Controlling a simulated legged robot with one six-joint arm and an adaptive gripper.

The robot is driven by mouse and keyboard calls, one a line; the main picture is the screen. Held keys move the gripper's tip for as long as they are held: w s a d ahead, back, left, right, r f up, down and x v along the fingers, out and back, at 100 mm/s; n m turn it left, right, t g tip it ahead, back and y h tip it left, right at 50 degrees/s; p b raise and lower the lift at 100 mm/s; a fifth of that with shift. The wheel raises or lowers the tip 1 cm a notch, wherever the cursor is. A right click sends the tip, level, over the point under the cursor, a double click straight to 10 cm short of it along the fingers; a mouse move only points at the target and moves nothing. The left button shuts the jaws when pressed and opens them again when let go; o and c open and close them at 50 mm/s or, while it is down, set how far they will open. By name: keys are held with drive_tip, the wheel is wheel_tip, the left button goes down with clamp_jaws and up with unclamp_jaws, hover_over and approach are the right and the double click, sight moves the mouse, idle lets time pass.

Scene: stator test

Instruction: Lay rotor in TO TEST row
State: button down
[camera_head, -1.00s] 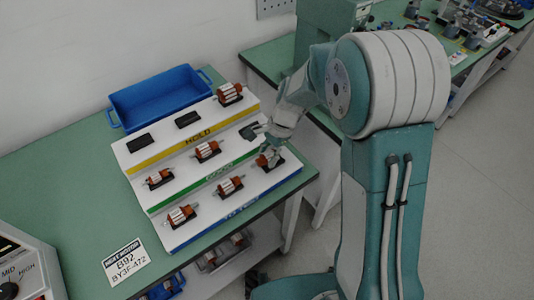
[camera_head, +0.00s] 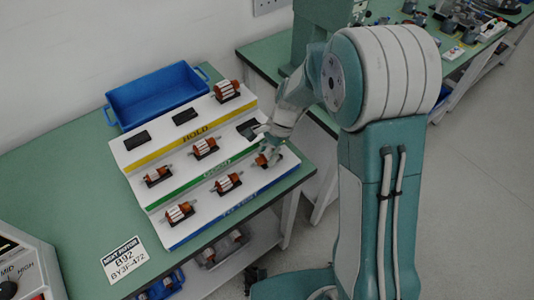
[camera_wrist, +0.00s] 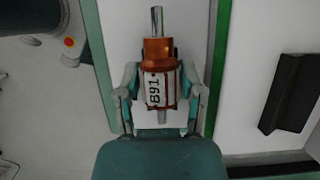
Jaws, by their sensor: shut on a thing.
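My gripper (camera_wrist: 161,95) is shut on a copper-and-white rotor (camera_wrist: 157,52) with a metal shaft at both ends; its white label seems to read B91. In the head view my gripper (camera_head: 267,148) and this rotor (camera_head: 262,160) are at the right end of the lowest, blue-edged row (camera_head: 206,222), whose lettering is hard to read. A dark cradle shows just beside the rotor there; whether the rotor rests in it cannot be told. Two other rotors (camera_head: 227,182) (camera_head: 179,212) lie in that row.
The green-edged middle row holds two rotors (camera_head: 205,147) (camera_head: 157,175) and an empty black cradle (camera_head: 248,129), also at right in the wrist view (camera_wrist: 291,92). The yellow HOLD row has one rotor (camera_head: 226,90) and two empty cradles. A blue bin (camera_head: 157,95) stands behind.

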drive_tip(key=shift+f, duration=0.1)
drive_tip(key=shift+c, duration=0.7)
unclamp_jaws()
drive_tip(key=v, duration=1.2)
drive_tip(key=shift+a, duration=0.1)
